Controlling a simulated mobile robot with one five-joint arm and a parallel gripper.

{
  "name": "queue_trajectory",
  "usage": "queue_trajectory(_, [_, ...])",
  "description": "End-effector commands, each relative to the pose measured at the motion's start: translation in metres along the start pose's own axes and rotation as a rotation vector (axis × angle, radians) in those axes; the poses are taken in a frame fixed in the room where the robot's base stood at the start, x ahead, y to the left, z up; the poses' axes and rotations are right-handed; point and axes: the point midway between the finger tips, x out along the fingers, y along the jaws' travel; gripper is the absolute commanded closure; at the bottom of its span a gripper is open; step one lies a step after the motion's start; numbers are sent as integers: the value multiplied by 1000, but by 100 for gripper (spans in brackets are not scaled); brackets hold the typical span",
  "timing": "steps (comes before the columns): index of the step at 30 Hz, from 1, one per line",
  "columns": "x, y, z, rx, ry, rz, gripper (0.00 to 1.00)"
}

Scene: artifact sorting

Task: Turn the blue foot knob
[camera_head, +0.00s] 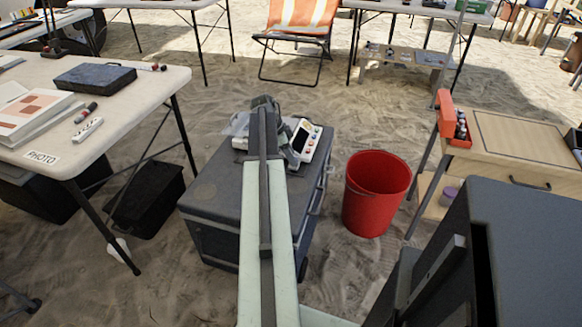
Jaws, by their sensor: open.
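A white device (315,146) with a dark screen and small coloured knobs lies on top of a dark grey case (216,190). I cannot make out which knob, if any, is the blue foot knob. My arm reaches forward over the case. My gripper (291,157) is at the arm's far end, just left of the device's screen and close above or against the device. Its jaws are open; the fingertips are small and partly hidden by my arm. I cannot tell whether they touch the device.
A red bucket (376,194) stands on the sand right of the case. A table (150,95) with papers and a dark box (95,78) is at left, with a black crate (147,203) below. A wooden desk (500,165) is at right. Open sand lies beyond the case.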

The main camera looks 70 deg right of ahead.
Motion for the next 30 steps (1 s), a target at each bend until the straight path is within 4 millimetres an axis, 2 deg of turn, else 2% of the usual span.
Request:
queue_trajectory(1, [12,0,2,0,0,0,51])
queue_trajectory(2, [14,0,2,0,0,0,51])
queue_trajectory(10, [12,0,-1,0,0,0,51])
queue_trajectory(15, [12,0,-1,0,0,0,99])
queue_trajectory(17, [12,0,-1,0,0,0,100])
queue_trajectory(18, [10,15,6,-1,0,-1,100])
queue_trajectory(21, [12,5,0,-2,0,2,100])
queue_trajectory(30, [13,2,-4,-93,0,-39,100])
